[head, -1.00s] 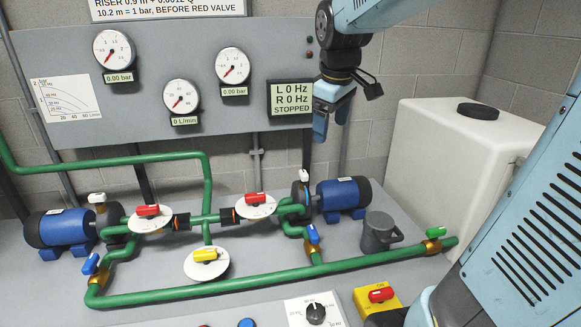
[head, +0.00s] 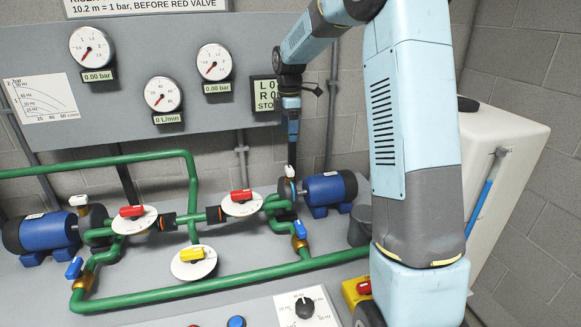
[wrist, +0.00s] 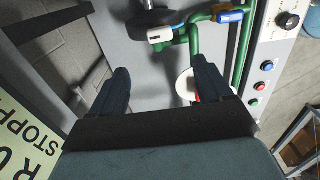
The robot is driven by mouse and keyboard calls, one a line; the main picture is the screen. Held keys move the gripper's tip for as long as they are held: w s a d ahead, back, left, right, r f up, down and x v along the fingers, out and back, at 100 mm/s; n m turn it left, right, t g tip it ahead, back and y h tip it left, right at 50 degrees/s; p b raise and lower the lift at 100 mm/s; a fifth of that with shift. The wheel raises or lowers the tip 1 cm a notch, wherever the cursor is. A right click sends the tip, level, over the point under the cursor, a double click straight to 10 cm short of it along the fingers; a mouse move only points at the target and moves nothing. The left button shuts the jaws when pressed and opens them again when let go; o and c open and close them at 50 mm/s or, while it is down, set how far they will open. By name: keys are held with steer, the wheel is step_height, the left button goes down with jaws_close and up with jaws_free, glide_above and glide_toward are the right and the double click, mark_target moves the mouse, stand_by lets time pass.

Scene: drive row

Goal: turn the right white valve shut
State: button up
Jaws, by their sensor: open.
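The right white valve (head: 290,171) is a small white handle on top of the pipework beside the right blue pump. My gripper (head: 292,150) points down just above it and is seen edge-on, so the gap to the handle is hard to judge. In the wrist view the white handle (wrist: 160,34) lies beyond the open fingers (wrist: 162,72), roughly midway between them sideways and apart from both. A second white valve (head: 79,200) stands by the left blue pump.
The right blue pump (head: 328,189) is close to the right of the valve. A red handle on a white disc (head: 242,204) is to its left, and a blue-handled valve (head: 299,231) is below. The gauge panel (head: 130,80) stands behind. A white tank (head: 510,150) is at right.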

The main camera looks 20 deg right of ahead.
mark_target(290, 168)
step_height(290, 168, down, 14)
steer(key=shift+r, duration=0.1)
stand_by(0.5)
steer(key=shift+c, duration=0.4)
steer(key=shift+w, duration=0.1)
steer(key=c, duration=0.9)
steer(key=shift+d, duration=0.15)
steer(key=shift+c, duration=0.3)
